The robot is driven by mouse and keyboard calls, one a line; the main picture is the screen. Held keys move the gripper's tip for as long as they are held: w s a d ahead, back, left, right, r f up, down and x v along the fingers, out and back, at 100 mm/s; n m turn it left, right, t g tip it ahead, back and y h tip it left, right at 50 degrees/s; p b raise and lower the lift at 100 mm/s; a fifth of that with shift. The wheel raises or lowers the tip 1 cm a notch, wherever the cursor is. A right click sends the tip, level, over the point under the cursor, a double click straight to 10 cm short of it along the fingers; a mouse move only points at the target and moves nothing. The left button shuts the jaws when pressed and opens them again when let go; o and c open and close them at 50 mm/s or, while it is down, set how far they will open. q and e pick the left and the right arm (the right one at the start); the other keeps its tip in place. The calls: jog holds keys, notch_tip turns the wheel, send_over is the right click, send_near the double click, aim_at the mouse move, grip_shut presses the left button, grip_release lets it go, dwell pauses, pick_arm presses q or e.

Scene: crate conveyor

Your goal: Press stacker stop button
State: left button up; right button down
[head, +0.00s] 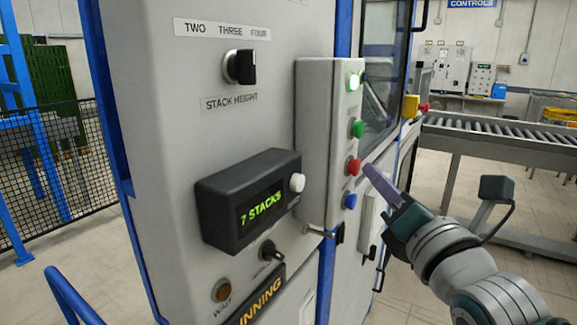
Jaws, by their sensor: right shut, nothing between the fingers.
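A raised grey button box (313,150) on the stacker's front carries a column of round controls. My right gripper (369,172) is shut and empty. Its fingertips are just to the right of the red button, level with it in the picture; I cannot tell whether they touch it. My left gripper is out of view.
The panel also has a black display (262,208) reading "7 STACKS", a stack height selector (240,66) and an amber "WAIT" lamp (221,290). A roller conveyor (500,135) runs at the right. A mesh fence (65,170) stands at the left.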

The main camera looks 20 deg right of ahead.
dwell(0.4)
jog(key=shift+w+a, duration=0.25)
jog(key=shift+w, duration=0.1)
dwell(0.3)
jog(key=shift+s+d, duration=0.1)
jog(key=shift+s, duration=0.05)
jog(key=shift+s+d, duration=0.45)
jog(key=shift+s, duration=0.05)
dwell(0.4)
jog(key=s+d+p, duration=0.2)
jog(key=s+d, duration=0.1)
jog(key=s, duration=0.1)
jog(key=shift+d, duration=0.15)
